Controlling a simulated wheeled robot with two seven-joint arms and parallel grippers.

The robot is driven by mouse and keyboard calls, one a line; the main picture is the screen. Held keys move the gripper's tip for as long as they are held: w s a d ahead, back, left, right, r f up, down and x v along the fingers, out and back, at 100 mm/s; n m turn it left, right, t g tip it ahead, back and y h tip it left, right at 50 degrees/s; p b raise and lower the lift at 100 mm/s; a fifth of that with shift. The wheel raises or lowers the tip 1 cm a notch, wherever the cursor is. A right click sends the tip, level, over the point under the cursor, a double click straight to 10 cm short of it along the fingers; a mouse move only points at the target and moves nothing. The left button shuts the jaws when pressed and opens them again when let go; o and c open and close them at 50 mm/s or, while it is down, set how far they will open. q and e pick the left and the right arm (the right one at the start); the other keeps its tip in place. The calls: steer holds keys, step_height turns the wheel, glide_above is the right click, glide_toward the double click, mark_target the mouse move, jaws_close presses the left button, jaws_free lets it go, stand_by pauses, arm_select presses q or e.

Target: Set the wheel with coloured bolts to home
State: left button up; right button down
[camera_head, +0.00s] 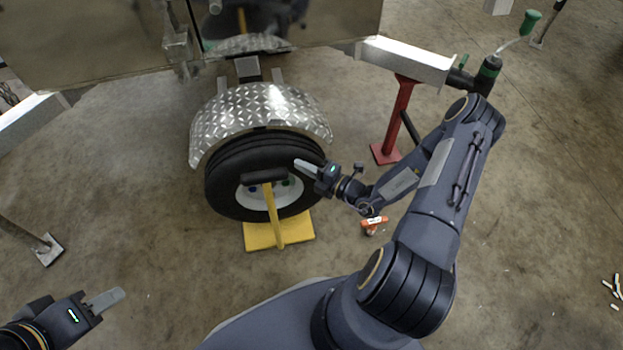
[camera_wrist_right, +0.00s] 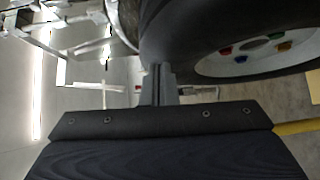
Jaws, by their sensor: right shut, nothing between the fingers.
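The wheel (camera_head: 228,172) is a black tyre with a white rim under a silver tread-plate fender. Coloured bolts show on the rim in the right wrist view: red (camera_wrist_right: 225,51), blue (camera_wrist_right: 240,59), green and orange (camera_wrist_right: 284,46). In the head view, a yellow stand (camera_head: 272,215) with a black top bar stands in front of the wheel and hides part of its rim. My right gripper (camera_head: 306,166) is shut and empty at the tyre's right side; its fingers show in the wrist view (camera_wrist_right: 157,85). My left gripper (camera_head: 106,300) is far from the wheel; its finger opening is unclear.
A yellow base plate (camera_head: 262,236) lies on the floor below the wheel. An orange tool (camera_head: 374,225) lies to its right. A red support leg (camera_head: 396,120) stands under the trailer beam (camera_head: 405,60). The floor at left is mostly clear.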

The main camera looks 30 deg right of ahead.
mark_target(294, 132)
steer(key=shift+w+d, duration=0.1)
steer(key=shift+w, duration=0.3)
steer(key=shift+w, duration=0.1)
steer(key=w+d, duration=0.1)
steer(key=w, duration=0.2)
steer(key=w+d, duration=0.1)
steer(key=w, duration=0.3)
steer(key=w+d+b, duration=0.1)
steer(key=w, duration=0.2)
steer(key=shift+w+f, duration=0.2)
steer(key=shift+f, duration=0.05)
steer(key=shift+w+d, duration=0.15)
steer(key=shift+w, duration=0.15)
steer(key=shift+w+d+r, duration=0.1)
steer(key=shift+r, duration=0.1)
